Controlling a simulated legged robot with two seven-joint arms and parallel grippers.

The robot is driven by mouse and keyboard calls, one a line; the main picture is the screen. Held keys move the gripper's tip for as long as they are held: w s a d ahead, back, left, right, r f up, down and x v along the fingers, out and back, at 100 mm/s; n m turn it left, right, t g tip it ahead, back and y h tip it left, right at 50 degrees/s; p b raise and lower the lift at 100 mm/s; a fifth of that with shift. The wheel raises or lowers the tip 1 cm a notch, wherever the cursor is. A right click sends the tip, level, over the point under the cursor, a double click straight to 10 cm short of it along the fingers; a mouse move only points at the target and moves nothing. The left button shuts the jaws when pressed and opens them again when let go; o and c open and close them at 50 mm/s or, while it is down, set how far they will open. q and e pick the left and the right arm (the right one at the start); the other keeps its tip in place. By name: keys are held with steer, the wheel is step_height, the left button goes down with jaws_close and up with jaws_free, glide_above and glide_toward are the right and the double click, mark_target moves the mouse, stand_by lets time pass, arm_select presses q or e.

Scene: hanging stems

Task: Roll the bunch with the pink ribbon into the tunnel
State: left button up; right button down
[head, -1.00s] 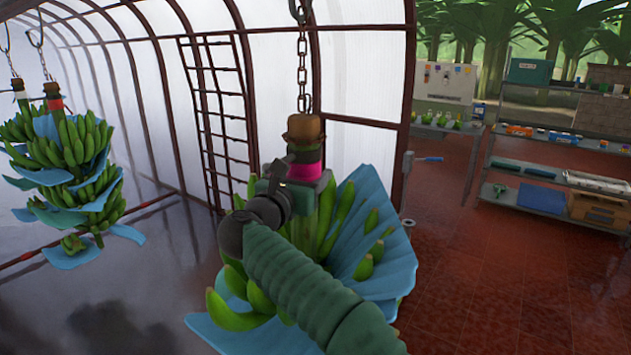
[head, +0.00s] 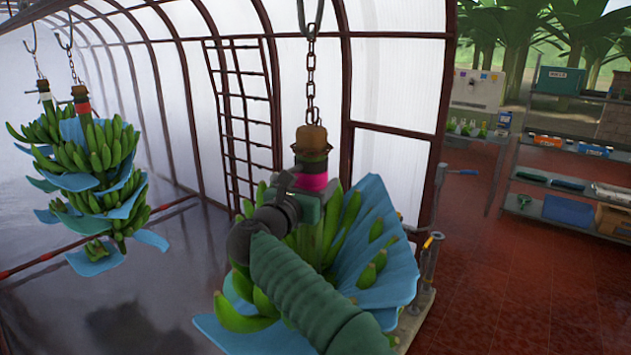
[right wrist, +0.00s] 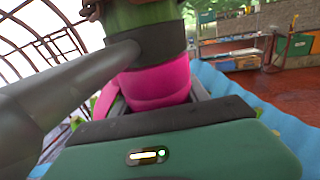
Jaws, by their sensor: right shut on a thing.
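The bunch with the pink ribbon (head: 313,181) hangs from a chain (head: 311,80) in the middle of the head view. It has green bananas and blue sheets (head: 375,255) between them. My right gripper (head: 305,200) is shut on its stem at the pink ribbon, just below the brown top. In the right wrist view the pink ribbon (right wrist: 158,85) sits between the fingers, under a dark band and green stem. My right arm hides part of the bunch's front. The tunnel has dark ribs and pale translucent walls (head: 310,75). My left gripper is not in view.
Other bunches (head: 90,165) with blue sheets hang on hooks at the left, one with a red ribbon (head: 82,106). A ladder-like frame (head: 240,110) stands at the tunnel wall. Shelves (head: 570,185) stand at the right. Red tiled floor (head: 540,290) is open there.

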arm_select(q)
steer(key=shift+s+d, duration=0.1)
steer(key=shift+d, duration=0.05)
arm_select(e)
steer(key=shift+s+d+f, duration=0.1)
steer(key=shift+d, duration=0.15)
steer(key=c, duration=0.9)
jaws_free()
steer(key=o, duration=0.3)
steer(key=shift+d, duration=0.2)
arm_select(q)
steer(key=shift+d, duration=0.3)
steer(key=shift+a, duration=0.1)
arm_select(e)
steer(key=shift+a, duration=0.15)
steer(key=b+v, duration=0.4)
steer(key=v, duration=0.3)
steer(key=shift+f+b, duration=0.2)
steer(key=shift+b, duration=0.1)
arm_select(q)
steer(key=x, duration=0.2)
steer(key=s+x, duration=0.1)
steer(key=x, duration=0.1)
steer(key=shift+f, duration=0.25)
arm_select(e)
steer(key=shift+s+a+r, duration=0.1)
steer(key=shift+s+r, duration=0.05)
steer(key=shift+s, duration=0.05)
